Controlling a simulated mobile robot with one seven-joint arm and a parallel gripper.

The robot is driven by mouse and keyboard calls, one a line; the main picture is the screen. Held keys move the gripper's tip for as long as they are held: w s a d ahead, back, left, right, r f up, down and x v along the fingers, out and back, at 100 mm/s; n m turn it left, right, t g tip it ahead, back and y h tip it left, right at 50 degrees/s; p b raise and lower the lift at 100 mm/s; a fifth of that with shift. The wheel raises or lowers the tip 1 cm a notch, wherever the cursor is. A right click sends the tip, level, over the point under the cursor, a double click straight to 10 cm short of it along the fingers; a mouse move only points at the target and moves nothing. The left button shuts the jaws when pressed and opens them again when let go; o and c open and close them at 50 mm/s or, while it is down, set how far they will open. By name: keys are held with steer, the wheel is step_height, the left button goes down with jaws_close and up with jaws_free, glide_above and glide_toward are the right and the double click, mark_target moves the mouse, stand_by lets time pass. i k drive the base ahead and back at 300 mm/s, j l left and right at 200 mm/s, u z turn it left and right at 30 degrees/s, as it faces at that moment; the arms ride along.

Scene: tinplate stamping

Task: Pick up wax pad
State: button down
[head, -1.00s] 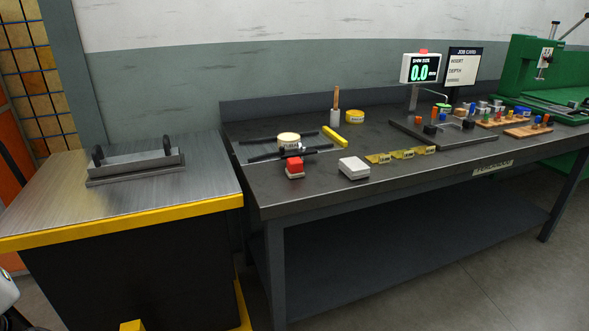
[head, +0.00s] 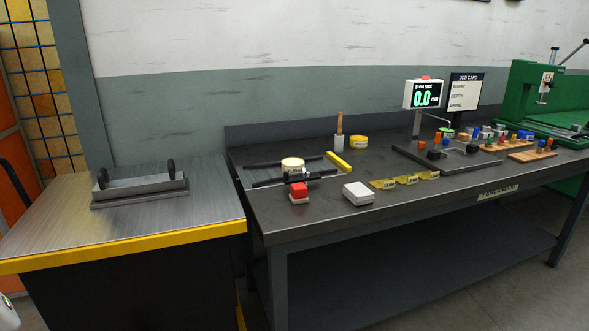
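No label here names the wax pad, and I cannot tell for certain which piece it is. A small red-topped block (head: 299,192) with a pale base sits near the front left of the dark bench (head: 330,222). A white, low box-shaped pad (head: 358,193) lies to its right, apart from it. A round cream-topped tin (head: 292,166) with a label stands behind the red block, among dark bars.
Yellow tags (head: 405,181) lie right of the white pad. A yellow bar (head: 339,162), another round tin (head: 359,142) and a digital display (head: 424,94) stand behind. A yellow-edged metal table (head: 150,225) adjoins on the left. The green press (head: 540,95) is far right.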

mark_target(299, 190)
steer(key=i+z, duration=0.5)
steer(key=i+j+z, duration=0.2)
steer(key=i+z, duration=0.25)
